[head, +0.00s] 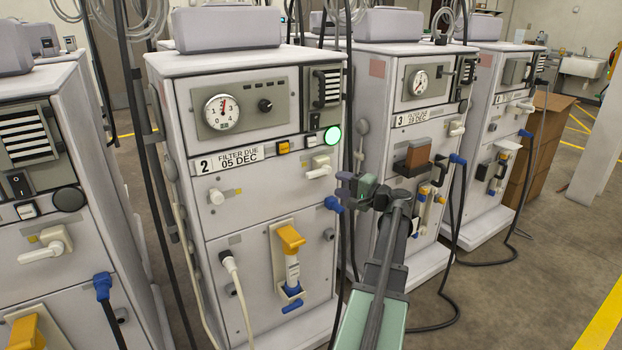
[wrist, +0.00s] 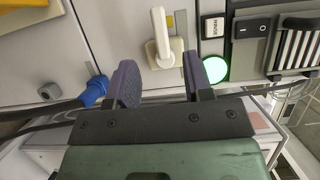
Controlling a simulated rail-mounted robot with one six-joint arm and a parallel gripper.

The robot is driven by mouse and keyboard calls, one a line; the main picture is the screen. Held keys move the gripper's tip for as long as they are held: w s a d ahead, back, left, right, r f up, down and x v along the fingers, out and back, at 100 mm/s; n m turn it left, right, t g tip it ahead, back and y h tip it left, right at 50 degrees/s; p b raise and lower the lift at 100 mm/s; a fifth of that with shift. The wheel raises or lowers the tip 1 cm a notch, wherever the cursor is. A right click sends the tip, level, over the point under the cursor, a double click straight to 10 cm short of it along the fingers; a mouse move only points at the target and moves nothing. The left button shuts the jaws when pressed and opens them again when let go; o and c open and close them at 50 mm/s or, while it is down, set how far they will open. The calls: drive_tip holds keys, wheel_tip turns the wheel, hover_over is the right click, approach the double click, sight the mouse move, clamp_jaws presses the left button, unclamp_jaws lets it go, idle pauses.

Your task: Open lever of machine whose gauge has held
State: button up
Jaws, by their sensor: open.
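Machine 2 (head: 245,220) stands in the middle of the head view. Its round gauge (head: 221,111) has the needle near 2, and a green lamp (head: 333,135) is lit. Its cream lever (head: 319,168) sits below the lamp, its handle pointing left. My gripper (head: 345,186) is open just right of this lever. In the wrist view the lever (wrist: 160,40) lies ahead of and between the two purple fingers of my gripper (wrist: 159,66); contact cannot be told. Machine 3 (head: 412,130) has a gauge (head: 417,82), its reading too small to tell, and a lever (head: 456,128).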

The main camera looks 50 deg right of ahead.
sight(315, 176)
drive_tip(key=w, duration=1.1)
drive_tip(key=shift+a, duration=0.2)
drive_tip(key=shift+s, duration=0.1)
drive_tip(key=shift+c, duration=0.5)
clamp_jaws()
